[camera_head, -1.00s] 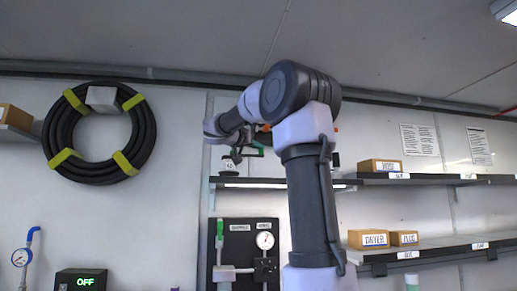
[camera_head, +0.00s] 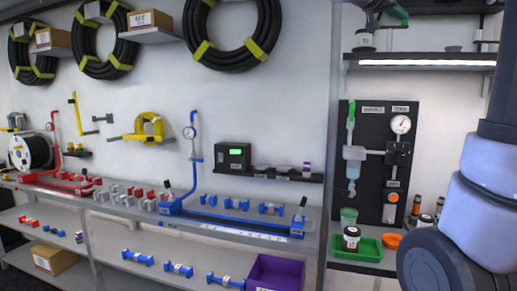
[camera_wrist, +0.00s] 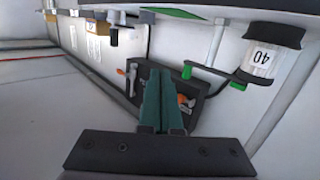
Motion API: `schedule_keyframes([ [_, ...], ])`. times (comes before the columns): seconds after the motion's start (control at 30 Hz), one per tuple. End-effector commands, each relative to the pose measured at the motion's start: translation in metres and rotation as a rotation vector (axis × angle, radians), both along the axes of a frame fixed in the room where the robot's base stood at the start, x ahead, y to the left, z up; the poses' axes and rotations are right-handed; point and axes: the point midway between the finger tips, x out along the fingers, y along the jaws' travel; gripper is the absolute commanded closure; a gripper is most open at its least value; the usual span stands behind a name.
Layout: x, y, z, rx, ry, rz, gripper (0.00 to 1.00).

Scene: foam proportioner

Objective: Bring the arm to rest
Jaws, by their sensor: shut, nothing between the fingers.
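My gripper (camera_wrist: 158,105) shows in the wrist view with its two teal fingers together and nothing between them.
The shelf with a lit underside (camera_head: 420,58) is below the hand area. A gauge panel (camera_head: 372,110) hangs on the wall. A long bench (camera_head: 110,205) with blue and red fittings runs left.

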Motion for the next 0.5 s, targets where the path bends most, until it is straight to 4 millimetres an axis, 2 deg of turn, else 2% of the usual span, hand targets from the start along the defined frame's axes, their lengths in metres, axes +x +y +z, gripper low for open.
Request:
schedule_keyframes([
  [0.13, -0.034, 0.007, -0.073, 0.168, 0.209, 0.088, 1.00],
  [0.23, -0.063, 0.025, -0.132, 0.308, 0.358, 0.195, 1.00],
  [0.4, -0.113, 0.073, -0.220, 0.537, 0.526, 0.414, 1.00],
  [0.5, -0.141, 0.107, -0.261, 0.660, 0.569, 0.558, 1.00],
])
